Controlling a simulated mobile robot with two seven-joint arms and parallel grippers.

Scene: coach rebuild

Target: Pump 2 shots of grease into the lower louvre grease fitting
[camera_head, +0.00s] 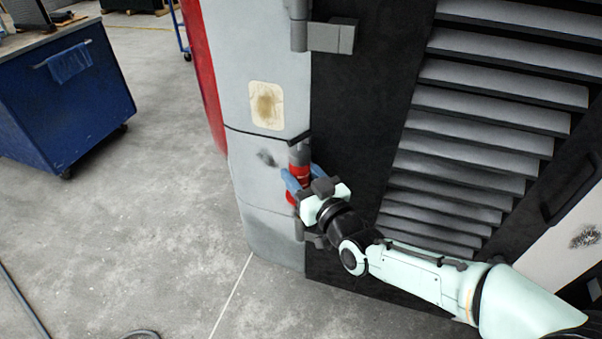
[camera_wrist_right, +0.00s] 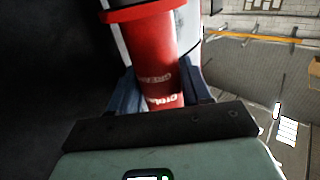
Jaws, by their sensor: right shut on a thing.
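A red grease gun (camera_head: 299,171) with a grey upper end is upright at the edge between the pale coach panel and the dark louvre bay. My right gripper (camera_head: 296,185) is shut around its red body. In the right wrist view the red cylinder (camera_wrist_right: 158,58), with white lettering and a wider red collar, stands between the blue fingers of my right gripper (camera_wrist_right: 158,100). The louvre panel (camera_head: 462,150) has several grey slats to the right. I cannot make out the lower grease fitting; the gun and gripper cover that area. My left gripper is not in view.
Grey hinge brackets (camera_head: 330,37) stick out above the gun on the same edge. A blue tool cart (camera_head: 65,100) stands at the left. A dark hose (camera_head: 22,303) lies on the floor at the lower left. The concrete floor (camera_head: 150,210) between is clear.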

